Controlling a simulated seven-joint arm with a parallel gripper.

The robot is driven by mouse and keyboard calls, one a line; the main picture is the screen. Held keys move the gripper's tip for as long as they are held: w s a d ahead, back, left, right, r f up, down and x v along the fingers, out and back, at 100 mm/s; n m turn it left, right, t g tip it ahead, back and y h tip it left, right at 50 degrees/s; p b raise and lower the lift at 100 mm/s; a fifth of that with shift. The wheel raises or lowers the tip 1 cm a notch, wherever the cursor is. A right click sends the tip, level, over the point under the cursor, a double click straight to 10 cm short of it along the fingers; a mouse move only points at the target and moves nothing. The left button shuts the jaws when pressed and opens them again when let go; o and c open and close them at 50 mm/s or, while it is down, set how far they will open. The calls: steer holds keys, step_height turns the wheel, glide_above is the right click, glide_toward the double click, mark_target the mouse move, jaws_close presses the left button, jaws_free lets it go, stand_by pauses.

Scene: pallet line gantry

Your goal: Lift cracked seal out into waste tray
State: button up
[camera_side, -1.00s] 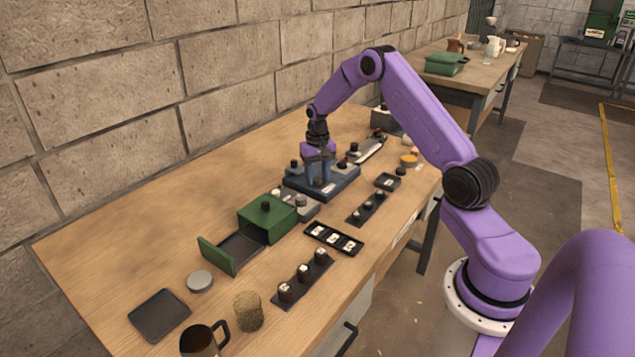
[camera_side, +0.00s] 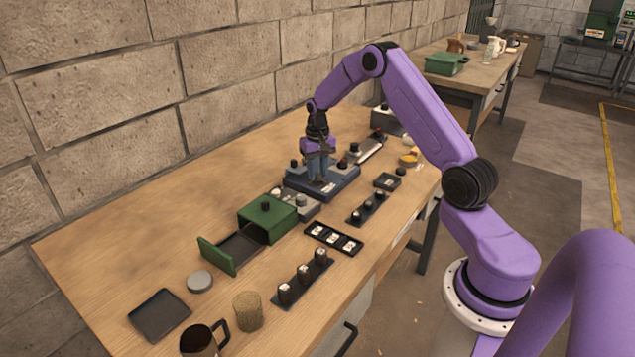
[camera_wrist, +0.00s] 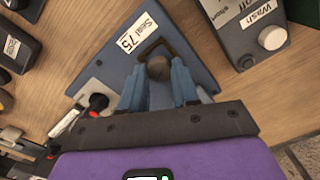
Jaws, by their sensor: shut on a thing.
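My gripper (camera_wrist: 160,88) points down over a blue-grey platform (camera_side: 340,184) labelled "Seal 75" in the wrist view. Its blue fingers are shut on a grey rounded piece (camera_wrist: 157,68), which I take for the cracked seal. No crack can be made out, and the fingers hide its lower part. It sits beside or within a dark square frame (camera_wrist: 156,49) on the platform; I cannot tell whether it is clear of the surface. A flat dark tray (camera_side: 160,315) lies at the front left and a small black tray (camera_side: 387,181) right of the platform; neither reads as waste.
A green box (camera_side: 267,217) with an open drawer stands left of the platform. Black strips with several dark pieces (camera_side: 303,278) line the front edge. A mug (camera_side: 203,340) and a cork-coloured cylinder (camera_side: 248,310) stand near the flat tray.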

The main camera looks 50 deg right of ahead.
mark_target(317, 175)
steer(key=shift+r, duration=2.25)
steer(key=s+a+n, duration=0.3)
steer(key=s+a, duration=0.4)
steer(key=a, duration=0.4)
steer(key=s+a+n, duration=0.3)
steer(key=s+a, duration=0.5)
steer(key=a, duration=0.3)
steer(key=shift+s+a+r, duration=0.15)
steer(key=shift+s+a, duration=0.1)
steer(key=w+d, duration=0.2)
steer(key=d, duration=1.3)
steer(key=w+d, duration=0.2)
steer(key=d, duration=1.4)
steer(key=s+d, duration=0.5)
steer(key=d, duration=0.4)
steer(key=shift+w+d+f, duration=0.1)
steer(key=shift+w+f, duration=0.05)
steer(key=shift+f, duration=1.3)
steer(key=shift+w+d+f, duration=0.1)
steer(key=shift+f, duration=1.35)
